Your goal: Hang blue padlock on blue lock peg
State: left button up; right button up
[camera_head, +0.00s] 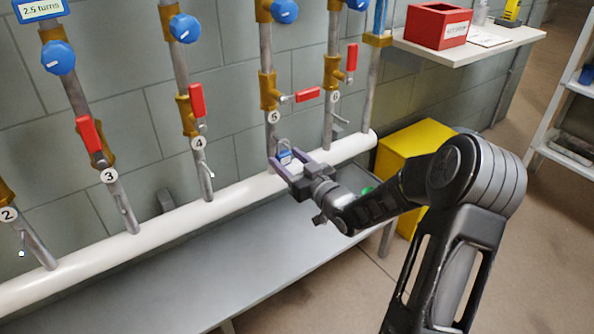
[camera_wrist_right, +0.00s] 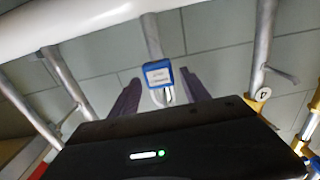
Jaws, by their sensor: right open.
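The blue padlock (camera_head: 285,156), with a pale label and a grey shackle, is upright in front of the lower pipe marked 5. It also shows in the right wrist view (camera_wrist_right: 157,73), where the picture is upside down and the shackle points down. My right gripper (camera_head: 288,163) is open, with its two dark purple fingers on either side of the padlock and gaps beside it in the wrist view. The peg on pipe 5 is hidden behind the padlock, so I cannot tell whether the shackle is around it. My left gripper is not in view.
A thick white horizontal pipe (camera_head: 247,190) runs just below the padlock, with a grey bench (camera_head: 190,262) under it. Red-handled valves line the upright pipes, including one (camera_head: 306,95) above my gripper. A yellow box (camera_head: 412,145) stands to the right.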

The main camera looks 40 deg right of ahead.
aim_at(283, 152)
jog(key=shift+w+b, duration=0.35)
jog(key=shift+w, duration=1.05)
grip_shut()
jog(key=shift+r, duration=0.2)
jog(key=shift+r+p, duration=0.45)
jog(key=shift+r, duration=0.05)
dwell(0.7)
jog(key=shift+s, duration=0.1)
dwell(0.5)
